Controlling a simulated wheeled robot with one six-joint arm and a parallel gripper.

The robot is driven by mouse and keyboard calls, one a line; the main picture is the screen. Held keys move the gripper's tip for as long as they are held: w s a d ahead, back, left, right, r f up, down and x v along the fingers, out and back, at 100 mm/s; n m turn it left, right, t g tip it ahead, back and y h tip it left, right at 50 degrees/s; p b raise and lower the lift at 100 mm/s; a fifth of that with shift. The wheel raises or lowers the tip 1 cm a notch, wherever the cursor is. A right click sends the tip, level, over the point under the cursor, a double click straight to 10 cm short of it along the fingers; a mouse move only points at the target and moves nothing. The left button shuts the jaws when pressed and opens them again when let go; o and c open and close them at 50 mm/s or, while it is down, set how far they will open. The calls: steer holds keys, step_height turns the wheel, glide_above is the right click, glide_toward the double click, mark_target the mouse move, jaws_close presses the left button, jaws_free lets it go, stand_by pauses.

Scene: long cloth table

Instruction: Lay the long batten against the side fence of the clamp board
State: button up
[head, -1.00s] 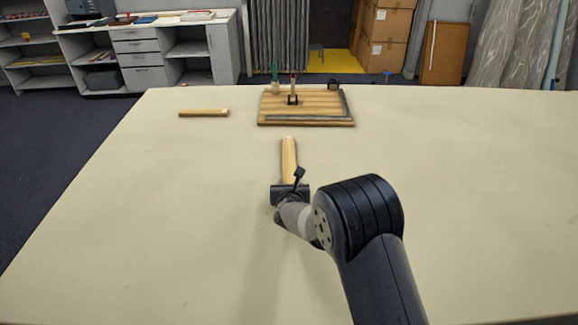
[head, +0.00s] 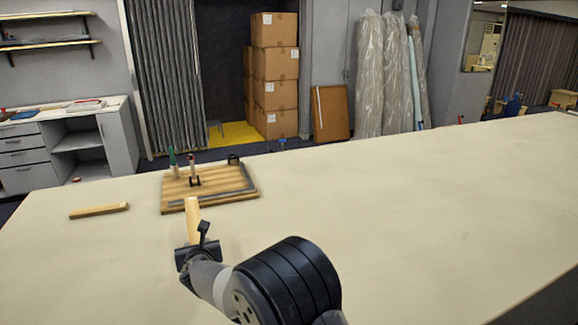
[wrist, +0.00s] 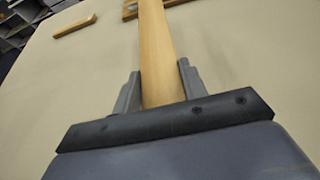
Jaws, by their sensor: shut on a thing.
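My gripper (head: 193,242) is shut on the long batten (head: 193,218), a pale wooden strip pointing away from me. In the wrist view the batten (wrist: 157,45) runs up between the two fingers of my gripper (wrist: 160,69). The wooden clamp board (head: 208,186) lies beyond it. A grey side fence (head: 247,177) runs along the board's right edge and joins a grey strip along the near edge. The batten's far end overlaps the board's near edge in the head view; I cannot tell its height above the table.
A shorter batten (head: 99,210) lies on the table left of the board; it also shows in the wrist view (wrist: 75,26). A green-handled upright (head: 173,162) and a small clamp (head: 194,172) stand on the board. The cloth table (head: 400,210) is clear to the right.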

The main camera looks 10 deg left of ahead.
steer(key=w+d+f+m+t+h, duration=0.1)
steer(key=w+d+m+h, duration=0.15)
steer(key=d, duration=1.05)
steer(key=w+d+m+h, duration=0.2)
steer(key=d+h, duration=0.1)
steer(key=d, duration=1)
steer(key=s+d+m+h, duration=0.2)
steer(key=s+d, duration=0.2)
steer(key=d, duration=0.7)
steer(key=s+d+m+h, duration=0.2)
steer(key=s+d+h, duration=0.1)
steer(key=d, duration=0.9)
steer(key=shift+s+f+m, duration=0.2)
steer(key=shift+s+m, duration=0.15)
steer(key=shift+s, duration=0.35)
